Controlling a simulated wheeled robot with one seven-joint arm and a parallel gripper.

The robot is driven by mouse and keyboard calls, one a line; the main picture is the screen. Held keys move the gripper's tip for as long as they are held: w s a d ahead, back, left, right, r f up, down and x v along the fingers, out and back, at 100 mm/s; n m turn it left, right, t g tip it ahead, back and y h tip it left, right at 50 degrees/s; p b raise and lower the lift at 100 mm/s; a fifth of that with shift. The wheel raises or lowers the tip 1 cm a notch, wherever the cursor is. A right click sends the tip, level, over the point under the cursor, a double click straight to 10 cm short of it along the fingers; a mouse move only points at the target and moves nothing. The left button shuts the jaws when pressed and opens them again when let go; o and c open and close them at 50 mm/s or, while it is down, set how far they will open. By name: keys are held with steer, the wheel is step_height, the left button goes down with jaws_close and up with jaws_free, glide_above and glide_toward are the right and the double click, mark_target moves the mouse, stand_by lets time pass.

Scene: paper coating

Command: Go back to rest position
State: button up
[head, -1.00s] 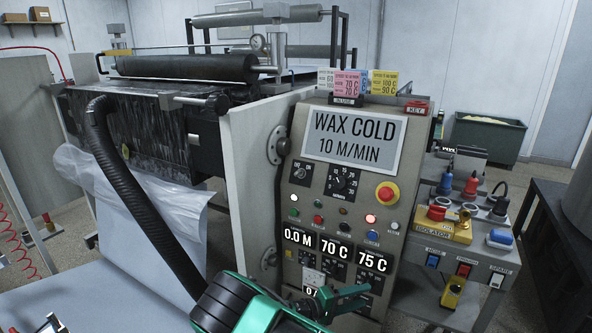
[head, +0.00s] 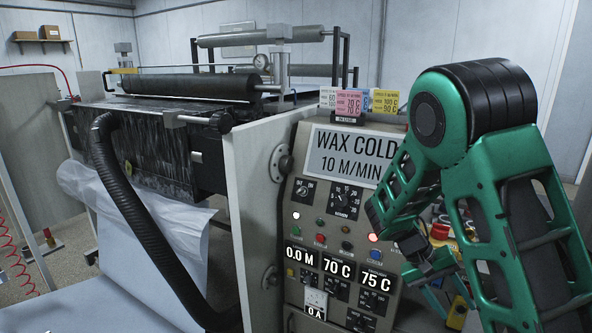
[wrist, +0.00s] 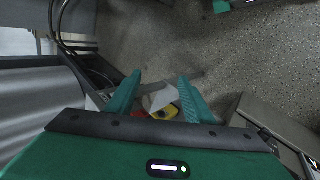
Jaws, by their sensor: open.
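My green arm is folded on the right side of the head view, in front of the right part of the control panel (head: 309,226). My gripper (head: 440,290) hangs below it, partly hidden by the arm and seen against the lower right of the panel. In the wrist view my gripper (wrist: 155,88) is open, with its two green fingers apart and nothing held between them. Beyond the fingers, a pale shape and a yellow and red item (wrist: 165,112) show small and unclear.
The coating machine's black roller (head: 190,84) and ribbed black hose (head: 135,220) stand at left, with a white paper sheet (head: 150,265) hanging below. Colored cards (head: 349,102) stand on the panel's top. Speckled floor (wrist: 230,60) is open in the wrist view.

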steer(key=s+d+r+m+t+y, duration=0.1)
steer(key=s+r+y, duration=0.2)
steer(key=s, duration=0.9)
steer(key=s+r+m+t+y, duration=0.2)
steer(key=s+r+y, duration=0.2)
steer(key=s+r, duration=0.5)
steer(key=s, duration=0.4)
steer(key=shift+s+d+r, duration=0.25)
steer(key=shift+d+r, duration=0.1)
steer(key=shift+r, duration=0.05)
